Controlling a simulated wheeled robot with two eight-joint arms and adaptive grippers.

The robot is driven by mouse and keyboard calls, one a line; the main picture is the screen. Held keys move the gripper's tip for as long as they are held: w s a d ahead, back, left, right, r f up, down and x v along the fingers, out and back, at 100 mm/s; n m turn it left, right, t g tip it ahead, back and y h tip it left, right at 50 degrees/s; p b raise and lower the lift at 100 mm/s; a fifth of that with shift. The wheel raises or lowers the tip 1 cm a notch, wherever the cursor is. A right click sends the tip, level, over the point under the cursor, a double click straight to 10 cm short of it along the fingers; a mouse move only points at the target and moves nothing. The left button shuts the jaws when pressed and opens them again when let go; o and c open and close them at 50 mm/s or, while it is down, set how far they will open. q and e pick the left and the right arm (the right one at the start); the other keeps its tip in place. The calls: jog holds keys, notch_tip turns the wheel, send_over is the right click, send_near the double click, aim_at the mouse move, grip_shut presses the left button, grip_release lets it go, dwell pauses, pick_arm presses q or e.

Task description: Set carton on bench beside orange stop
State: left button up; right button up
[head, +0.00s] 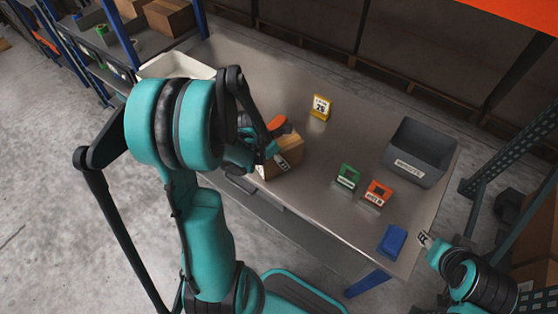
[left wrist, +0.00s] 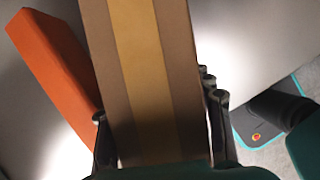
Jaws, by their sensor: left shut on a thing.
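The brown carton (head: 284,158) with a tan tape strip is at the bench's left-middle part, near its front edge. In the left wrist view the carton (left wrist: 146,60) fills the middle, between the two fingers of my left gripper (left wrist: 160,132), which is shut on it. My left gripper (head: 266,152) is partly hidden by its arm in the head view. The orange stop (head: 277,123) is just behind the carton; in the left wrist view the stop (left wrist: 55,70) lies left of it, with a narrow gap that tapers. I cannot tell whether the carton touches the metal bench (head: 325,150). My right gripper (head: 430,244) is beyond the bench's right corner.
A yellow tag block (head: 321,107) stands toward the back. Green (head: 347,177) and orange-red (head: 377,193) blocks stand right of centre. A grey labelled bin (head: 420,152) is at the right, a blue item (head: 392,240) near the front corner. A cream tray (head: 175,66) is at the left end.

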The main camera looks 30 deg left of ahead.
pick_arm(q)
jog(key=shift+f, duration=0.15)
jog(key=shift+f, duration=0.1)
jog(key=o, duration=1.6)
